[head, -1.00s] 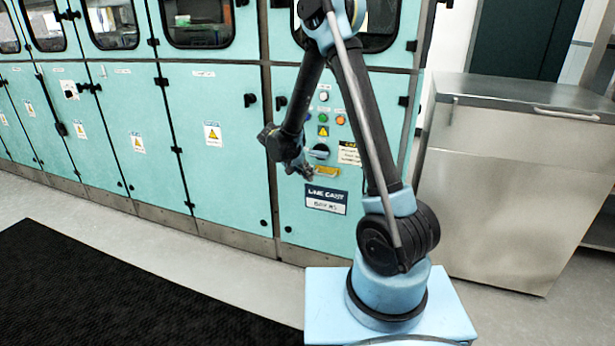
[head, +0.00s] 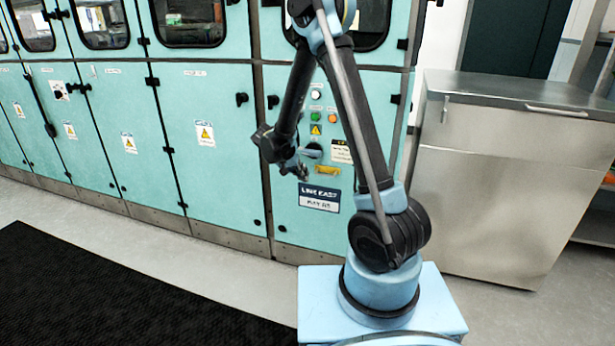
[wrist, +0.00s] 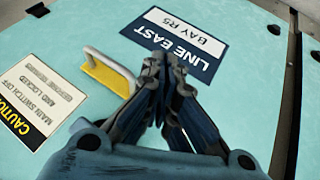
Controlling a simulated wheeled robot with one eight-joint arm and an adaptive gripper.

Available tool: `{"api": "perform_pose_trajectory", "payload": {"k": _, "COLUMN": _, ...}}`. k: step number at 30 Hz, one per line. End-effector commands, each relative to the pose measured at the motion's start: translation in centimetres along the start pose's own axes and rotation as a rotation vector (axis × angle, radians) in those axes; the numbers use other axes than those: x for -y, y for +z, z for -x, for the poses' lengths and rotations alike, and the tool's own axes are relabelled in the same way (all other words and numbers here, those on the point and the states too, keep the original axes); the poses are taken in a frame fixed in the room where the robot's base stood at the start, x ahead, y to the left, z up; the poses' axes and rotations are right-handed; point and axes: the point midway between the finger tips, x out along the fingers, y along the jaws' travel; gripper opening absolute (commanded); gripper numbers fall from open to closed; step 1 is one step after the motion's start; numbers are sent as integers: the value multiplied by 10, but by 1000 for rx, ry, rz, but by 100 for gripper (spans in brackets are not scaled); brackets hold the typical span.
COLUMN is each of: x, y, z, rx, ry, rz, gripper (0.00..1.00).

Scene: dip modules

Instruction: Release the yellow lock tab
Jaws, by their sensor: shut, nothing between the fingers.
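The yellow lock tab (head: 328,169) is on the teal cabinet panel below the rotary switch (head: 313,151). In the wrist view the tab (wrist: 108,74) is a flat yellow plate with a pale raised bar, left of my fingers. My gripper (head: 303,177) is at the tab's left side in the head view. In the wrist view my gripper (wrist: 162,62) is shut and empty, its fingertips over the LINE EAST sign's edge. I cannot tell whether a finger touches the tab.
A steel cabinet (head: 510,180) stands at right. A black mat (head: 110,290) covers the floor at left.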

Motion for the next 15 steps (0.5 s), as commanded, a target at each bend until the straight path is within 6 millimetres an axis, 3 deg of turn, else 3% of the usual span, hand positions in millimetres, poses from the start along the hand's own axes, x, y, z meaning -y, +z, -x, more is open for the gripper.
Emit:
{"api": "perform_pose_trajectory", "payload": {"k": 2, "x": 11, "y": 0, "z": 4, "rx": 0, "ry": 0, "rz": -1, "gripper": 0}}
{"api": "perform_pose_trajectory", "payload": {"k": 15, "x": 7, "y": -2, "z": 75, "rx": 1, "ry": 2, "rz": -3, "gripper": 0}}
